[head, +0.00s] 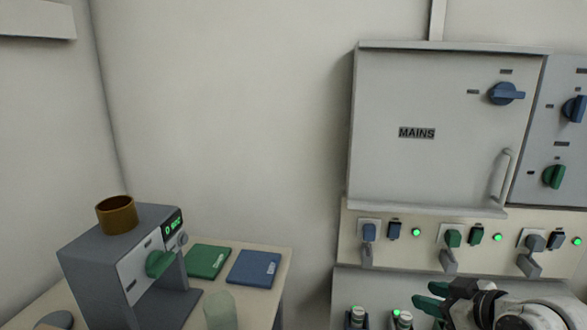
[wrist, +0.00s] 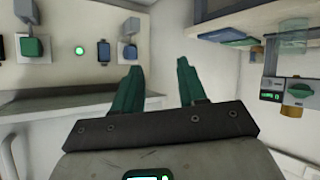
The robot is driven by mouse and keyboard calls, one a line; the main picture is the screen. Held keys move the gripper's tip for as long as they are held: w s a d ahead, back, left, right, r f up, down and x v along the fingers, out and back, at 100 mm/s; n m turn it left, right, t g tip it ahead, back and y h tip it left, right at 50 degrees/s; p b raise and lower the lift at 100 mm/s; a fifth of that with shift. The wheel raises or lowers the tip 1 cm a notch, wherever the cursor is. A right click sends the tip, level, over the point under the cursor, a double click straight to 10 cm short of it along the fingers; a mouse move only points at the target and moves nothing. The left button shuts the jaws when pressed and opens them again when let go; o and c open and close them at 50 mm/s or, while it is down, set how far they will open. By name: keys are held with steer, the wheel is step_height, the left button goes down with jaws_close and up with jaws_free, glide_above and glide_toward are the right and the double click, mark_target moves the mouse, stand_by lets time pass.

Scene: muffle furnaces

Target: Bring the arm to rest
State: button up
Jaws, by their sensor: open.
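My gripper (head: 437,299) shows at the bottom right of the head view, in front of the lower part of the wall panel. In the wrist view my gripper (wrist: 160,78) has its two green fingers spread apart. Nothing is between the fingers. The gripper is apart from the grinder-like machine and the table. Most of my arm lies outside the head view.
A grey MAINS cabinet (head: 440,165) hangs at the right above a socket strip (head: 405,250) with plugs and green lights. At lower left, a grey machine (head: 95,275) with a brown cup (head: 117,215) stands beside green (head: 208,262) and blue (head: 253,268) booklets.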

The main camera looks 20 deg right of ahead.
steer(key=s+a+f+m+g+y+p, duration=0.1)
steer(key=s+a+f+g, duration=0.25)
steer(key=a+f, duration=0.5)
steer(key=s+a+f+g+p, duration=0.1)
steer(key=s+a+f+g, duration=0.1)
steer(key=s+f, duration=0.2)
steer(key=s+a+f+m+g+h, duration=0.1)
steer(key=s+a+f+g, duration=0.1)
steer(key=s, duration=0.8)
steer(key=s+a+f+m+g+p, duration=0.1)
steer(key=s+a+f+g, duration=0.1)
steer(key=s+f, duration=0.3)
steer(key=shift+s+a+f+g+h+p, duration=0.35)
steer(key=shift+s+g, duration=0.3)
steer(key=shift+s, duration=0.3)
steer(key=shift+d, duration=0.15)
